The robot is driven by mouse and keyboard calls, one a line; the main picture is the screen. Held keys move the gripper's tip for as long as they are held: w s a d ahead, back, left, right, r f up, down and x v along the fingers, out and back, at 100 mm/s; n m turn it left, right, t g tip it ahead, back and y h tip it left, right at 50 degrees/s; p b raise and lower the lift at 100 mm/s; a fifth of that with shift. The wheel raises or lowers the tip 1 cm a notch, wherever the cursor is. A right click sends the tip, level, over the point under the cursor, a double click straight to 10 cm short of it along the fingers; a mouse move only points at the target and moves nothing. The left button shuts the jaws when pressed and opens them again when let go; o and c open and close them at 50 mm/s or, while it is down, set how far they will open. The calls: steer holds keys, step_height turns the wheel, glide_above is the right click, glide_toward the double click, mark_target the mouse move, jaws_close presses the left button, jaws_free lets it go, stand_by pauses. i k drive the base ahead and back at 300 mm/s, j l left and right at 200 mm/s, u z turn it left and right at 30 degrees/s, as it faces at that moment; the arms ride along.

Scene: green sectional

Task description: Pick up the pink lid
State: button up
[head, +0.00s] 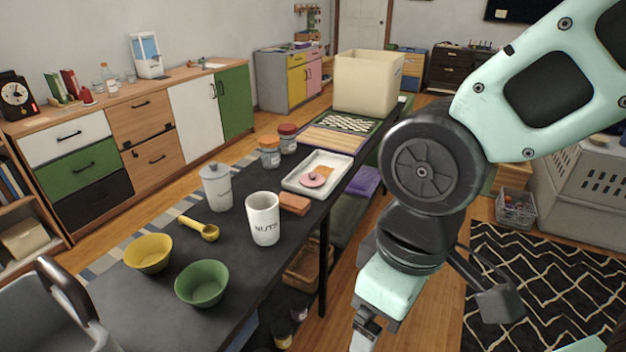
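The pink lid (313,179) is a small round disc with a knob on top. It lies in the white tray (292,184) on the dark table, partly over an orange-tan flat piece (325,171). My gripper (366,335) hangs at the bottom of the head view, right of the table edge and well apart from the lid. Its fingertips are cut off by the lower picture edge, so its opening is hidden.
A white NUTS canister (263,220), a brown block (294,204) and a lidded grey canister (216,188) stand in front of the tray. Jars (270,152) stand left of it. Yellow (148,254) and green (202,284) bowls occupy the near table. A large cream bin (366,84) stands behind.

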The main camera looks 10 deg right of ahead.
mark_target(312, 179)
steer(key=i+l+u, duration=0.7)
steer(key=i+l, duration=0.15)
steer(key=i+l+u, duration=0.3)
steer(key=l, duration=0.3)
steer(key=i+j, duration=0.05)
